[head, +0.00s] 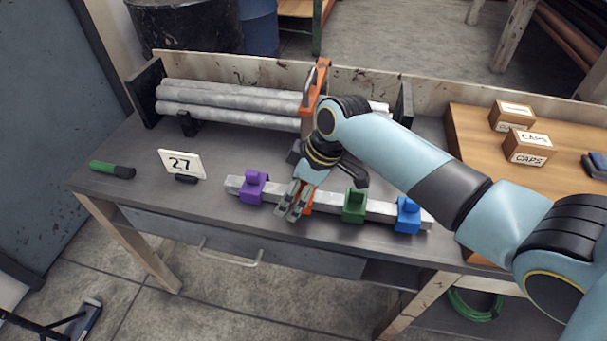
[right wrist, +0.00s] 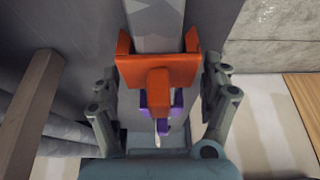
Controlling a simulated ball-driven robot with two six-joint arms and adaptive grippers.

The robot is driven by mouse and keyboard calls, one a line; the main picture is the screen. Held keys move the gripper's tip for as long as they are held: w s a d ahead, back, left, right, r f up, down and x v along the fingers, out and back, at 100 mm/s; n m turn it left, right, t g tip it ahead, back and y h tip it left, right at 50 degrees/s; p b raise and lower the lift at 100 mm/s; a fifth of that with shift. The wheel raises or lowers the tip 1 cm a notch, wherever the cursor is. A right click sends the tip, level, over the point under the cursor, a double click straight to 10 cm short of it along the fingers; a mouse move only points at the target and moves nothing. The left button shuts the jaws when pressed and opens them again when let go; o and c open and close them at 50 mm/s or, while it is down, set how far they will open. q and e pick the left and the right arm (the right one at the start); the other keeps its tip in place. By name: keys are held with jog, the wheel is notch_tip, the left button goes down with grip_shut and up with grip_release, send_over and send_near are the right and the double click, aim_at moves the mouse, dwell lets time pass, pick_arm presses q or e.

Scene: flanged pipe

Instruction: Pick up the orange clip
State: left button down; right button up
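The orange clip (head: 307,200) sits on the grey bar (head: 327,203) on the bench, between the purple clip (head: 253,187) and the green clip (head: 354,205). My right gripper (head: 291,201) is down at the orange clip and partly hides it in the head view. In the right wrist view the orange clip (right wrist: 158,72) lies between the spread fingers of my right gripper (right wrist: 160,68), with a narrow gap on each side. The purple clip (right wrist: 160,104) shows just past it. My left gripper is not in view.
A blue clip (head: 408,214) is near the bar's right end. Grey pipes (head: 230,105) lie in a rack behind, with an orange clamp (head: 316,88). A "27" card (head: 182,164) and green-handled tool (head: 112,170) are at left. Cap boxes (head: 527,149) stand on the wooden board.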

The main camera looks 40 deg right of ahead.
jog(key=c, duration=1.1)
jog(key=shift+o, duration=0.2)
jog(key=shift+r, duration=0.1)
